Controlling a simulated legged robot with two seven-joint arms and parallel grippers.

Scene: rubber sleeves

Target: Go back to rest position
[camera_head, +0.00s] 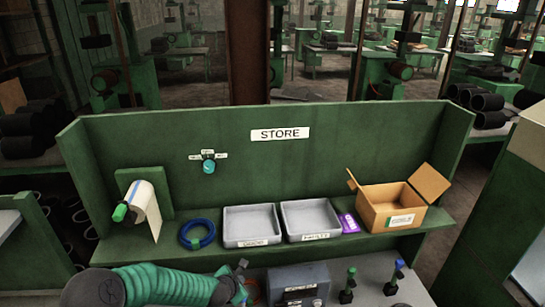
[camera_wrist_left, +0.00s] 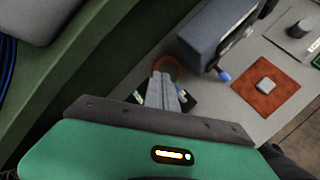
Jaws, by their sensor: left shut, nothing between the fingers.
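My left arm, with a teal ribbed sleeve, reaches in from the bottom left in the head view. My left gripper (camera_head: 241,268) is at the front of the bench, left of a grey box-shaped device (camera_head: 298,285). In the left wrist view the gripper's fingers (camera_wrist_left: 166,78) are together, with nothing held between them. An orange-red ring (camera_wrist_left: 180,68) lies just beyond the fingertips; whether they touch it I cannot tell. My right gripper is in neither view.
Two upright tools (camera_head: 348,285) and (camera_head: 395,277) stand right of the device. A red-brown mat (camera_wrist_left: 266,95) lies on the bench.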

